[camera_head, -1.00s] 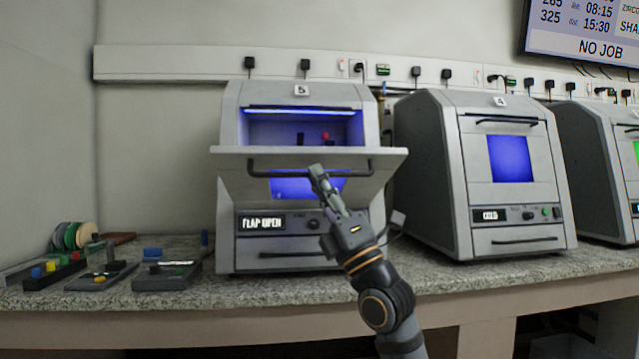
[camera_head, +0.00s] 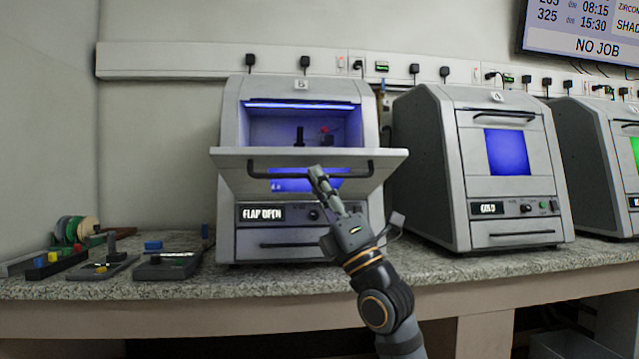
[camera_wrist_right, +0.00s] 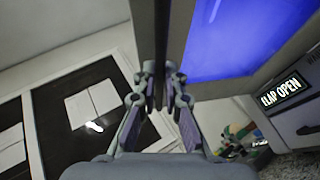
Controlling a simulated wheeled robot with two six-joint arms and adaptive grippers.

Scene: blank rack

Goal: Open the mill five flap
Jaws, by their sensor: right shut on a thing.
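Mill five (camera_head: 230,120), marked 5, stands on the bench with its flap (camera_head: 225,160) swung up and out toward me. The lit blue chamber (camera_head: 270,128) shows above the flap's edge, with a dark post and a red part inside. The mill's display (camera_head: 263,214) reads "FLAP OPEN". My right gripper (camera_head: 318,172) is at the flap's dark bar handle (camera_head: 275,175), right of its middle. In the right wrist view my right gripper (camera_wrist_right: 161,72) is shut on the dark bar. My left gripper is not in view.
Mill four (camera_head: 430,150) stands to the right with its flap closed, and another mill (camera_head: 600,150) stands beyond it. Trays with coloured blocks (camera_head: 165,265) and several discs (camera_head: 75,230) lie on the bench at left. A wall screen (camera_head: 580,30) hangs at top right.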

